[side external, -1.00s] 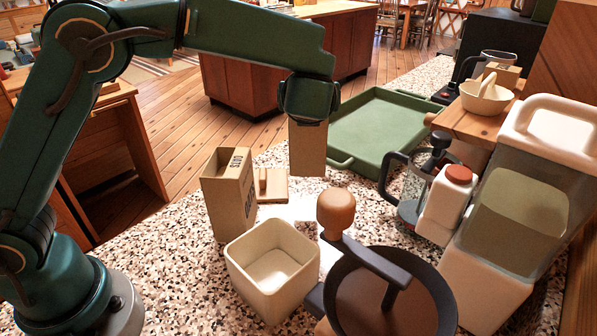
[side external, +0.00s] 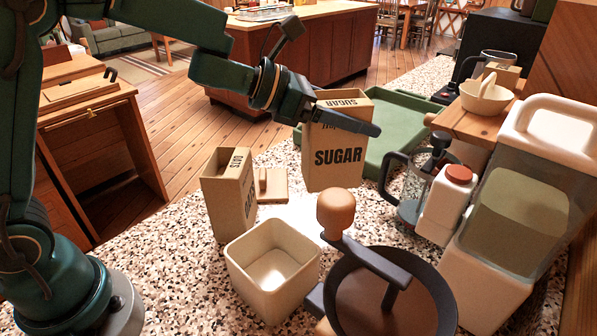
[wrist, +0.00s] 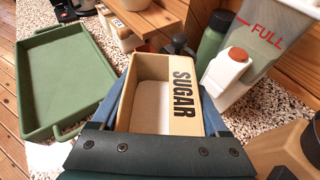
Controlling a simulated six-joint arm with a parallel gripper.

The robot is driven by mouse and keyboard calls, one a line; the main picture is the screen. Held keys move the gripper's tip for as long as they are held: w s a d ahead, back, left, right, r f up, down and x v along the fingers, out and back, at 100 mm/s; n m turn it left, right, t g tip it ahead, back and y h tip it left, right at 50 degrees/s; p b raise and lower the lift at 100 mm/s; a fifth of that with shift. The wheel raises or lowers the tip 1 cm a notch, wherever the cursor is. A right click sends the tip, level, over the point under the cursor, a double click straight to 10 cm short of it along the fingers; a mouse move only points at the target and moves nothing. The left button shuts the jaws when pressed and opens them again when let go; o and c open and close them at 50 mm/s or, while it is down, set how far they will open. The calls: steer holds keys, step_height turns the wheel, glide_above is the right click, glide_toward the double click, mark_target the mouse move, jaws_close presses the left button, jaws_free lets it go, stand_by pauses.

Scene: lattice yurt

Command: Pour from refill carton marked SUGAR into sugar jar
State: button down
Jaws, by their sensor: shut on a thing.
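The refill carton marked SUGAR (side external: 337,164) is brown, and my gripper (side external: 343,118) is shut on its upper part. It hangs roughly upright above the counter, behind and right of the jar. In the wrist view the carton (wrist: 183,92) is open at the top with pale contents inside, between my gripper's blue fingers (wrist: 168,112). A cream square jar (side external: 238,272), probably the sugar jar, stands open on the counter, apart from the carton. Its inside looks empty. A flat beige lid with a knob (side external: 272,186) lies behind it.
A second brown carton (side external: 228,195) with dark lettering stands left of the jar. A dark round pan-like thing and a brown-knobbed handle (side external: 337,212) stand close on the jar's right. A green tray (side external: 400,150), a glass press (side external: 412,190) and a red-capped bottle (side external: 446,208) are farther right.

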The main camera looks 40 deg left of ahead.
mark_target(326, 151)
steer(key=s+d+m+g+h, duration=0.3)
steer(key=s+m+g, duration=0.8)
steer(key=s, duration=1.1)
steer(key=h, duration=0.2)
steer(key=shift+r+g+h, duration=0.15)
steer(key=shift+g+h, duration=0.15)
steer(key=shift+g, duration=0.1)
